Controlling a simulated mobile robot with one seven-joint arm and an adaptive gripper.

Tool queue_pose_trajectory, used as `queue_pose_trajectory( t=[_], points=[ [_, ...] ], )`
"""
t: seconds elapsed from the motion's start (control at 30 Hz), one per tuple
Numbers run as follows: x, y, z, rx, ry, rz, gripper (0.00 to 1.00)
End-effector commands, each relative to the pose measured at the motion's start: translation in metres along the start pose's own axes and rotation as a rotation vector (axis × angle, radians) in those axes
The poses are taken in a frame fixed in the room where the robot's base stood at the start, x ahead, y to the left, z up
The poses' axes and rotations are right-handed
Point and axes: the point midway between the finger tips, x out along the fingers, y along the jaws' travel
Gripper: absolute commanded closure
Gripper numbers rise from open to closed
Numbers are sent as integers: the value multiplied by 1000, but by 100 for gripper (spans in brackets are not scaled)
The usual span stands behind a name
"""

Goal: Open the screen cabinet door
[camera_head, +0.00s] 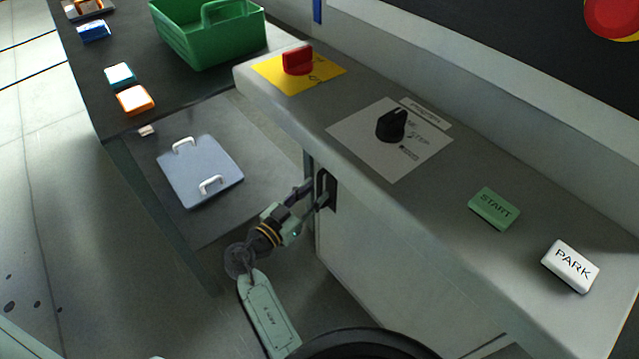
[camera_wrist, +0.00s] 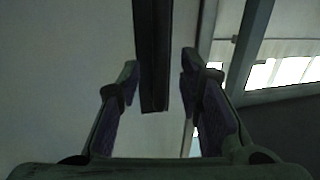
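The pale grey cabinet door (camera_head: 375,262) is under the control ledge in the head view and looks shut. Its dark upright handle (camera_head: 331,188) is near the door's left edge, at the top. My gripper (camera_head: 311,194) is at the handle, reaching in from the left. In the wrist view the handle (camera_wrist: 154,55) is a dark bar coming down between the two fingers of my gripper (camera_wrist: 160,78). The fingers are apart, with a gap to the right of the bar. The left fingertip is very close to the bar; I cannot tell if it touches.
The control ledge (camera_head: 465,165) overhangs the door, with a red switch (camera_head: 297,61), a black knob (camera_head: 391,126), a START button (camera_head: 494,208) and a PARK button (camera_head: 571,266). A green basket (camera_head: 208,35) stands on the dark bench. A grey plate (camera_head: 199,173) with two handles lies left of my gripper.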

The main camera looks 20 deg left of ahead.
Motion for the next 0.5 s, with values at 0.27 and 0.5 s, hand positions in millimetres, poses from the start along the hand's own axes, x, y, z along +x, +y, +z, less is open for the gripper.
queue_pose_trajectory(
  t=[0.27,0.5],
  points=[
    [27,0,-1,0,0,1,67],
    [29,0,0,0,0,0,67]
  ],
)
